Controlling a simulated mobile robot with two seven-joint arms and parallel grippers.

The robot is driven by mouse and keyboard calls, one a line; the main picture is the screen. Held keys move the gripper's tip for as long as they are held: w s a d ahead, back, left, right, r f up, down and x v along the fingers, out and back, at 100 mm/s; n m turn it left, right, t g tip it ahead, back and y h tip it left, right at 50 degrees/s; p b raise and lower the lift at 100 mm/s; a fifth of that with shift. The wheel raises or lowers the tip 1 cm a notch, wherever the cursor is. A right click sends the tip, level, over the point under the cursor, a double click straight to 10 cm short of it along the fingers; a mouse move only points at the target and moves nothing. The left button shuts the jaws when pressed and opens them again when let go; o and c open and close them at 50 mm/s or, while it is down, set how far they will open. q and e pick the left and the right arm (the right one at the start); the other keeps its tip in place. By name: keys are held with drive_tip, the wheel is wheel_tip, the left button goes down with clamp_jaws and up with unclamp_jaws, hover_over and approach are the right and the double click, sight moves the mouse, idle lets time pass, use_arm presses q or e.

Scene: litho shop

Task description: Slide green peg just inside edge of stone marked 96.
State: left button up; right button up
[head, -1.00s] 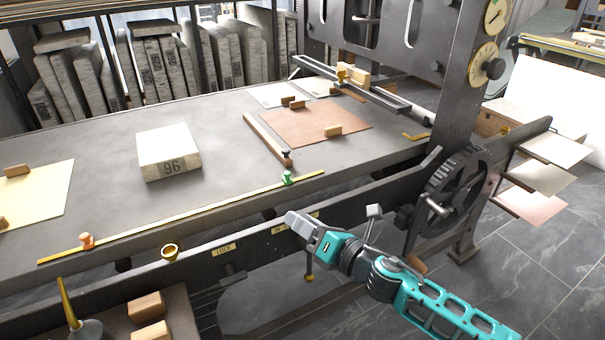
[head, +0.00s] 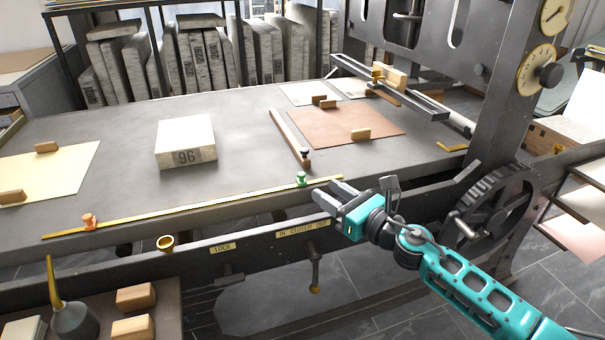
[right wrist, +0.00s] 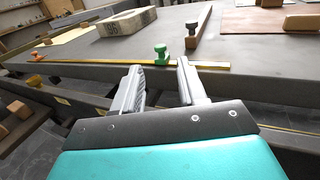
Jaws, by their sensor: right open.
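The green peg (head: 301,179) sits on the brass rail (head: 200,206) along the front edge of the press bed, near the rail's right end. It also shows in the right wrist view (right wrist: 162,53), ahead of and between my right fingertips. The stone marked 96 (head: 186,141) lies on the bed, up and left of the peg; in the right wrist view it is at the upper left (right wrist: 125,23). My right gripper (head: 322,190) is open and empty, a little to the right of the peg and apart from it. My left gripper is not in view.
An orange peg (head: 89,221) sits near the rail's left end. A wooden bar with a dark knob (head: 290,137) lies behind the green peg. A brass cup (head: 166,243) projects from the front beam. The bed between stone and rail is clear.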

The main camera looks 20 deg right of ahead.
sight(304, 177)
drive_tip(key=x, duration=0.9)
drive_tip(key=shift+w+a+b, duration=0.1)
drive_tip(key=shift+w+b, duration=0.1)
drive_tip(key=shift+b, duration=0.2)
drive_tip(key=shift+c, duration=0.4)
clamp_jaws()
